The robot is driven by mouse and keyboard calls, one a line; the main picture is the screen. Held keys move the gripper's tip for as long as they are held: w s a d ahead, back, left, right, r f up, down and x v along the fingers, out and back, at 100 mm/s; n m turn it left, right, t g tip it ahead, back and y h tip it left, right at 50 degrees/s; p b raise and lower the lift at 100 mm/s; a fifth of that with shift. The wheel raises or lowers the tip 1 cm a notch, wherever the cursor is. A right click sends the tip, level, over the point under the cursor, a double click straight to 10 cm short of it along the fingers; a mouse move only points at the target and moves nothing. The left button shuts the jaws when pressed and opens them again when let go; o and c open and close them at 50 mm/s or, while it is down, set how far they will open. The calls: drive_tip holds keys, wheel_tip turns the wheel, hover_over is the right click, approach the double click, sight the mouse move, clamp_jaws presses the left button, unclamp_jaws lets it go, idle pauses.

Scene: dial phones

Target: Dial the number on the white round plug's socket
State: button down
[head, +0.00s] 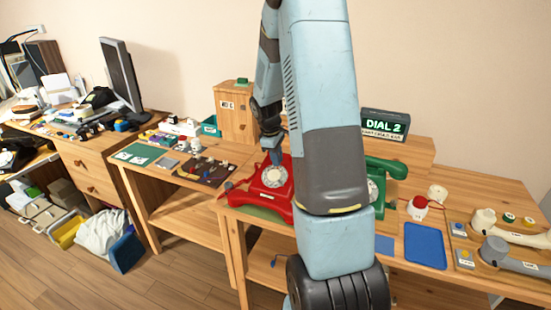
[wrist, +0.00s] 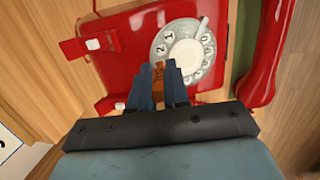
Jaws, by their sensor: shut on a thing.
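A red dial phone (head: 270,182) stands on the wooden desk left of my arm. Its pale round dial (wrist: 184,52) fills the upper middle of the wrist view, with a few digits readable. My gripper (wrist: 158,72) is shut on a small orange-brown thing (wrist: 158,85) between its blue fingertips, near the dial's lower left edge; contact with the dial is unclear. In the head view my gripper (head: 276,156) is just above the red phone. A dark board (head: 205,171) with several small plugs or sockets lies to the left; I cannot make out the white round plug there.
A lit sign reading DIAL 2 (head: 383,126) stands behind. A green phone (head: 385,170) is partly hidden by my arm. A red handset (wrist: 268,50) lies beside the red phone. A blue tray (head: 425,246) and white and grey handsets (head: 515,256) are at right.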

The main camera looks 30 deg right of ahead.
drive_tip(key=shift+s, duration=0.1)
idle(0.3)
drive_tip(key=shift+s+d, duration=0.3)
drive_tip(key=shift+s, duration=0.25)
drive_tip(key=shift+s+d+f, duration=0.1)
drive_tip(key=shift+s+f, duration=0.1)
drive_tip(key=shift+s, duration=0.45)
drive_tip(key=shift+s+f, duration=0.15)
drive_tip(key=shift+s, duration=0.3)
drive_tip(key=shift+s, duration=0.1)
idle(0.4)
